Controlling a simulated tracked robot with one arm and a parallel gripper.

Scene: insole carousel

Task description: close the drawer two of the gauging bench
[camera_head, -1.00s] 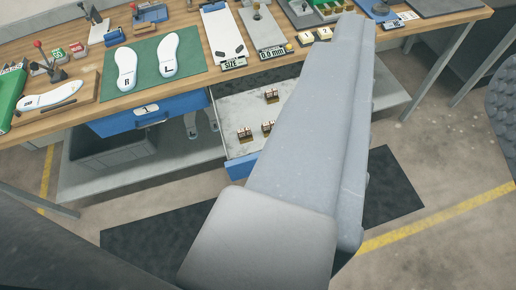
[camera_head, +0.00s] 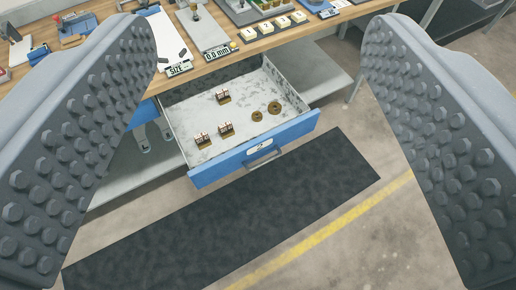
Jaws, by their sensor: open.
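Drawer two (camera_head: 222,168) of the gauging bench is pulled out below the bench top. Its blue front carries a label with a 2 and a grey bar handle (camera_head: 264,157). Inside lie several small blocks on brass-coloured bases (camera_head: 226,129) and two brass rings (camera_head: 274,107). My gripper (camera_head: 258,150) is open wide, with one studded finger at each side of the picture. The drawer shows between the fingers, apart from both, and nothing is held. The left finger hides part of the bench to the left.
The wooden bench top (camera_head: 262,44) runs across the back with a size plate (camera_head: 180,69), a 0.0 mm plate (camera_head: 217,52) and small fixtures on it. A dark mat (camera_head: 240,220) lies on the floor before the drawer, crossed by no objects. A yellow floor line (camera_head: 320,235) runs beside it.

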